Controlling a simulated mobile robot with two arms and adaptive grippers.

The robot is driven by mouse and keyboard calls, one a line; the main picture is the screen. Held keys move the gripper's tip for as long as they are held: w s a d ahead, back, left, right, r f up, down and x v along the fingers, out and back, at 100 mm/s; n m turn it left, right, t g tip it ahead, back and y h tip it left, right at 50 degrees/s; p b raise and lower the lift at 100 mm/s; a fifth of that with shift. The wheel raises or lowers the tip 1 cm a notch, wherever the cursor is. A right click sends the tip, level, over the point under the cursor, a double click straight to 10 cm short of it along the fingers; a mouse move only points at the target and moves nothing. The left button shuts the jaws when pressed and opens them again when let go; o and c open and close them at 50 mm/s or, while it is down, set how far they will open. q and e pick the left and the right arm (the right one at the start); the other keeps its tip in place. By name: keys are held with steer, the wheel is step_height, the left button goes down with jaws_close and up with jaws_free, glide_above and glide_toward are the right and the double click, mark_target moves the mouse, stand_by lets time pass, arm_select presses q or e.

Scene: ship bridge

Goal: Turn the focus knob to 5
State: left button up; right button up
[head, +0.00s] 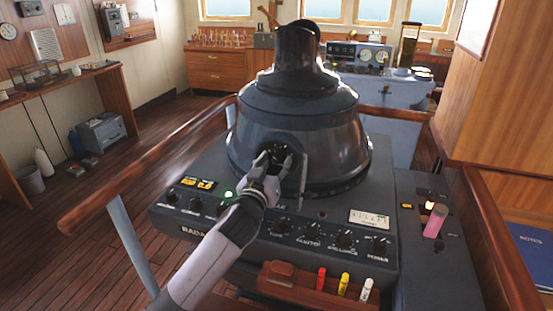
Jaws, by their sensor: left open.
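My left gripper (274,159) is open at the front of the dark radar hood (300,110), with its fingertips on either side of a dark round knob (277,149) low on the hood. I cannot tell whether the fingers touch it. No focus label or number is legible on this knob. A row of black knobs, such as one (345,239) at the right, runs along the console's front panel (250,230). Their small labels are hard to read, and my left arm hides part of the row. My right gripper is not in view.
A wooden handrail (150,172) passes left of the console. Red, yellow and white markers (343,284) stand in a wooden holder in front. A thin upright lever (304,180) is close right of my gripper.

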arm_select(q)
steer(key=shift+w+d, duration=0.25)
steer(key=shift+w, duration=0.4)
steer(key=shift+c, duration=0.2)
jaws_close()
